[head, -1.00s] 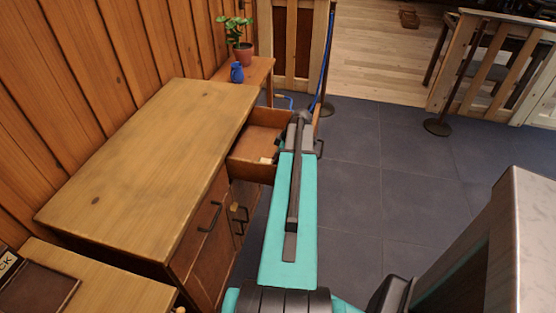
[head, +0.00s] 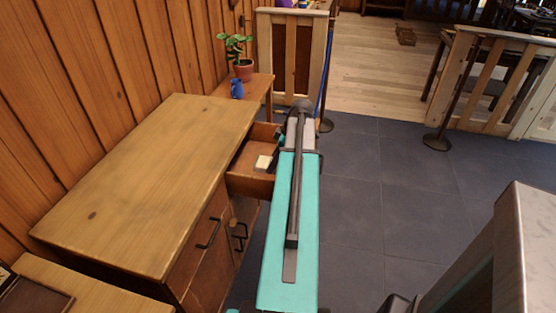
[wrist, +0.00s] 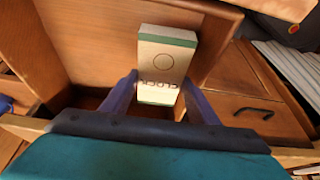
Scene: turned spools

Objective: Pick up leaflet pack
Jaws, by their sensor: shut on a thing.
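The leaflet pack (wrist: 167,62), a cream block with green bands, a circle and dark lettering, is between the two fingers of my gripper (wrist: 160,88) in the wrist view. My gripper is shut on its near end. In the head view, a small cream block (head: 263,163) that looks like the same pack shows at the open drawer (head: 248,182), left of my arm. The fingers are hidden behind my arm there. I cannot tell whether the pack touches the drawer floor.
The drawer juts from a wooden cabinet (head: 150,175) with a bare top. Behind it a small side table (head: 262,89) holds a potted plant (head: 243,68) and a blue jug (head: 237,89).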

